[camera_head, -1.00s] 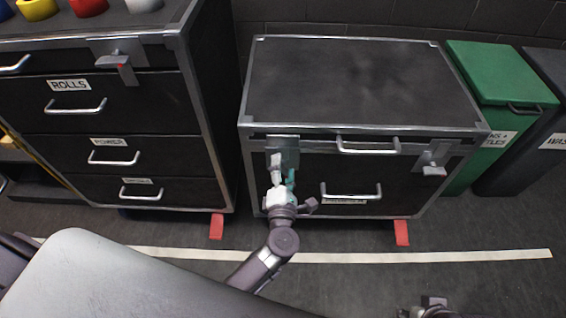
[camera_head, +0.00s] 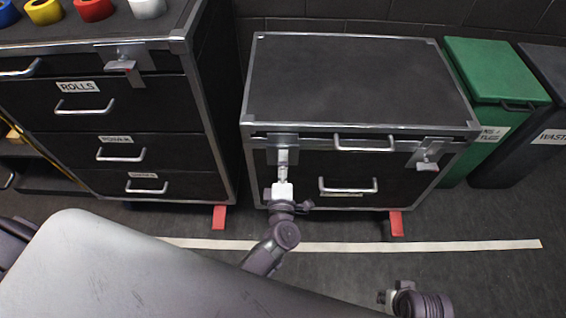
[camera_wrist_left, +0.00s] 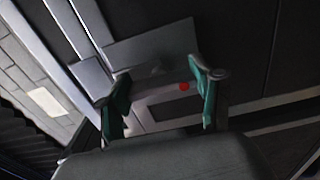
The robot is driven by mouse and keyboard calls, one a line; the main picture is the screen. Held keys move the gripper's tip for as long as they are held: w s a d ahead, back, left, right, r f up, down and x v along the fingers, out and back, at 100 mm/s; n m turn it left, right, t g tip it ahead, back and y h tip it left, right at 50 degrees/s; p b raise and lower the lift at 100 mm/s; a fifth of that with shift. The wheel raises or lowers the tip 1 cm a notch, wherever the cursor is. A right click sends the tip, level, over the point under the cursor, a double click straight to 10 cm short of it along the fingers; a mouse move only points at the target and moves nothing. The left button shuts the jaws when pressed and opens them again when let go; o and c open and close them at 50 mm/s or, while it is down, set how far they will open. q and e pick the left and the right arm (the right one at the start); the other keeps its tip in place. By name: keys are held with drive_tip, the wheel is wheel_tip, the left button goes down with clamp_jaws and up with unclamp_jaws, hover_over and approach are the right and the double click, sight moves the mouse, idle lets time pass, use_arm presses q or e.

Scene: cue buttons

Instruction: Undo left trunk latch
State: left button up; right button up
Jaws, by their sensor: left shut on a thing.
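The black trunk (camera_head: 355,82) with metal edges stands in the middle of the head view, its lid shut. Its left latch (camera_head: 283,143) is a grey metal plate on the upper left of the front. My left gripper (camera_head: 283,172) reaches up to this latch from below. In the left wrist view the latch (camera_wrist_left: 165,94), with a red dot, lies between the green-padded fingers of my left gripper (camera_wrist_left: 160,98). The fingers are on it, though the exact contact is partly hidden. The trunk's right latch (camera_head: 429,157) is clear of any gripper.
A black drawer cabinet (camera_head: 150,85) with rolls of tape on top stands left of the trunk. Green (camera_head: 500,75) and dark (camera_head: 545,70) bins stand at right. Red feet (camera_head: 219,217) stick out at floor level. A pale tape line (camera_head: 350,246) crosses the floor.

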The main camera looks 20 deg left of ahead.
use_arm(q)
drive_tip(key=shift+f, duration=0.15)
drive_tip(key=o, duration=1.2)
drive_tip(key=shift+c, duration=0.2)
drive_tip(key=v, duration=1.2)
